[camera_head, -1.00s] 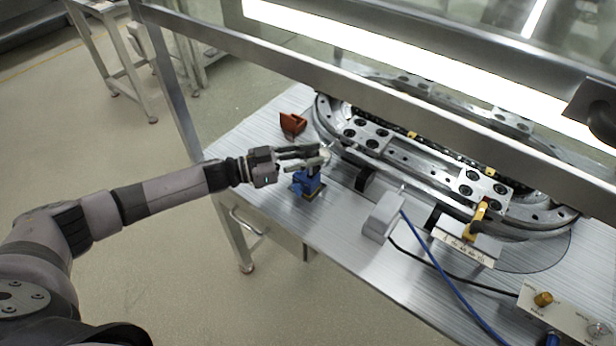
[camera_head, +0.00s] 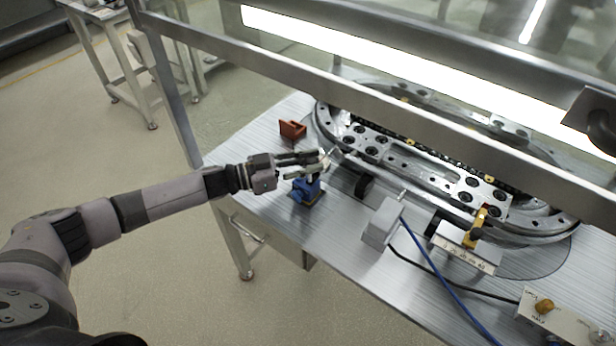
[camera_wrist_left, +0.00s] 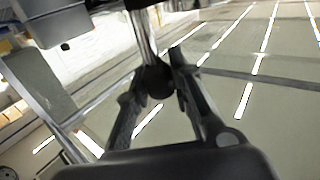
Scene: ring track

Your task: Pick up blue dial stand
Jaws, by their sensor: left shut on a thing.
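The blue dial stand (camera_head: 306,189) is near the left front edge of the metal table. Its blue base shows below my left gripper (camera_head: 322,160), whose fingers reach in from the left and are shut on its upper part. The fingers hide part of the stand. In the left wrist view, the two dark fingers (camera_wrist_left: 162,98) have a dark round piece with a shiny rod (camera_wrist_left: 145,37) between them. I cannot tell whether the base is clear of the table. My right gripper is not in view.
The metal ring track (camera_head: 420,165) fills the table to the right. A grey box (camera_head: 381,222) with cables stands in front of it. A metal frame bar (camera_head: 330,75) crosses above the table.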

